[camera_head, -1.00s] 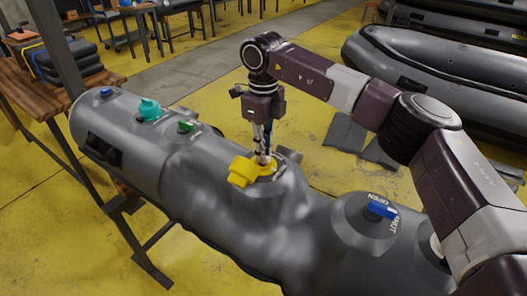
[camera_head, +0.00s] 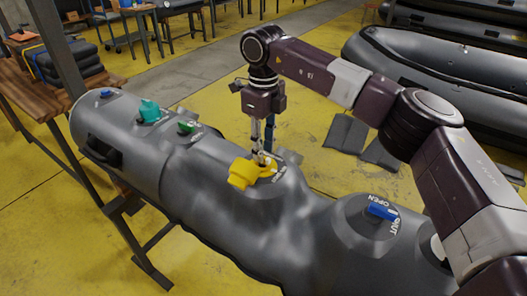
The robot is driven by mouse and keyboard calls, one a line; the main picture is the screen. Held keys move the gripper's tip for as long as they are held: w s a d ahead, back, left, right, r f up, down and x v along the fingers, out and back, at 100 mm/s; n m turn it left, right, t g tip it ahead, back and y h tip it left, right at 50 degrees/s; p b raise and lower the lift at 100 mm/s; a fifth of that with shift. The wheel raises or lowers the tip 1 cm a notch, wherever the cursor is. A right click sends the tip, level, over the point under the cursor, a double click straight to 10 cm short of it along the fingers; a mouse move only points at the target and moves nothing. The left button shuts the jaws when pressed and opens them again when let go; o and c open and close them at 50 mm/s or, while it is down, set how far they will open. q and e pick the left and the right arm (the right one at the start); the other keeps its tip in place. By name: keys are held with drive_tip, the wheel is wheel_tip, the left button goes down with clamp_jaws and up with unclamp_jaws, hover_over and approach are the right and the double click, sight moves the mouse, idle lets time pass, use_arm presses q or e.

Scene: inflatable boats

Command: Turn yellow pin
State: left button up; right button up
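My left gripper is not in view.
A teal valve (camera_head: 150,110), a green valve (camera_head: 187,127) and a blue valve (camera_head: 382,211) marked OPEN sit on the same tube. Grey boats (camera_head: 450,75) lie at the back right. A wooden table (camera_head: 45,95) stands at the left. The tube rests on a metal stand.

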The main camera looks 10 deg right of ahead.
wheel_tip(320, 180, up, 10)
drive_tip(key=shift+r, duration=0.25)
